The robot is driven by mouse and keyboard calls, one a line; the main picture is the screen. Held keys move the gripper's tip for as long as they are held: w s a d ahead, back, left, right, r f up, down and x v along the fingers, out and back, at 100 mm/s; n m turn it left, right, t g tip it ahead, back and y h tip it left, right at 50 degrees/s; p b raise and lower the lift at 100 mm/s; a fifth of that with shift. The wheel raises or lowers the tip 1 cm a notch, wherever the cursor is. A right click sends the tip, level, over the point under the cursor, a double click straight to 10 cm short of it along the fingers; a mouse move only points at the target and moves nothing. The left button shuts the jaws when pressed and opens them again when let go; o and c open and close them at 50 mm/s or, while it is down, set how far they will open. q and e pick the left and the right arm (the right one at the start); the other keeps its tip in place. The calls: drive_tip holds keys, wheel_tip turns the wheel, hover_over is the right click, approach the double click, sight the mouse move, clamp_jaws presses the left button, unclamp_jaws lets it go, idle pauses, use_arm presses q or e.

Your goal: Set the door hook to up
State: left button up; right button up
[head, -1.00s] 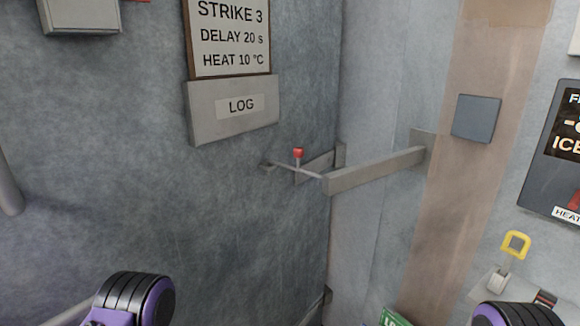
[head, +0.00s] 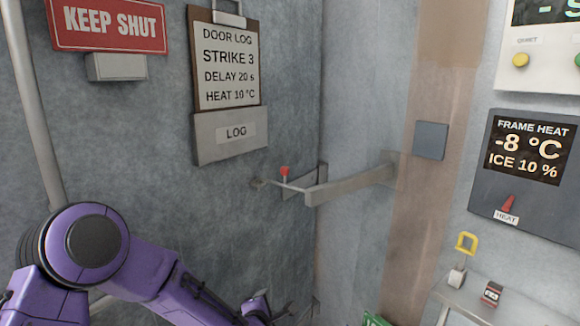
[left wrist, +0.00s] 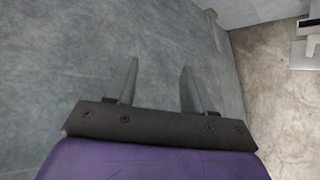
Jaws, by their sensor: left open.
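The door hook (head: 293,187) is a thin metal rod lying nearly level on the grey door, below the LOG box. A short stem with a red knob (head: 285,171) stands up from it. Its right end meets the end of a flat metal bar (head: 350,184) that reaches to the frame; I cannot tell if they touch. My left gripper (left wrist: 157,68) is open and empty in the left wrist view, with grey wall surface beyond its fingers. In the head view its hand is at the bottom edge, below the hook and apart from it. My right gripper is out of view.
The LOG box (head: 215,146) and door log board (head: 226,75) hang above the hook. A vertical pipe (head: 32,110) is at left. The heat panel (head: 500,205) and a shelf with a yellow-handled switch (head: 466,243) are at right. The door face below the hook looks clear.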

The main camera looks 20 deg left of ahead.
use_arm(q)
drive_tip(key=w+r+n+t, duration=0.2)
drive_tip(key=w+r+n, duration=0.25)
drive_tip(key=r, duration=0.85)
drive_tip(key=n+t+p, duration=0.1)
drive_tip(key=n+t, duration=0.2)
drive_tip(key=n, duration=0.3)
approach(284, 172)
drive_tip(key=w+p, duration=0.1)
drive_tip(key=w, duration=0.2)
drive_tip(key=w+p, duration=0.2)
drive_tip(key=w, duration=0.2)
drive_tip(key=w+a+p, duration=0.1)
drive_tip(key=w+p, duration=0.1)
drive_tip(key=w, duration=0.1)
drive_tip(key=shift+w+a+f, duration=0.1)
drive_tip(key=shift+w+f, duration=0.05)
drive_tip(key=shift+w, duration=0.2)
drive_tip(key=shift+w+a+f, duration=0.1)
drive_tip(key=shift+w+f, duration=0.05)
drive_tip(key=shift+w, duration=0.25)
clamp_jaws()
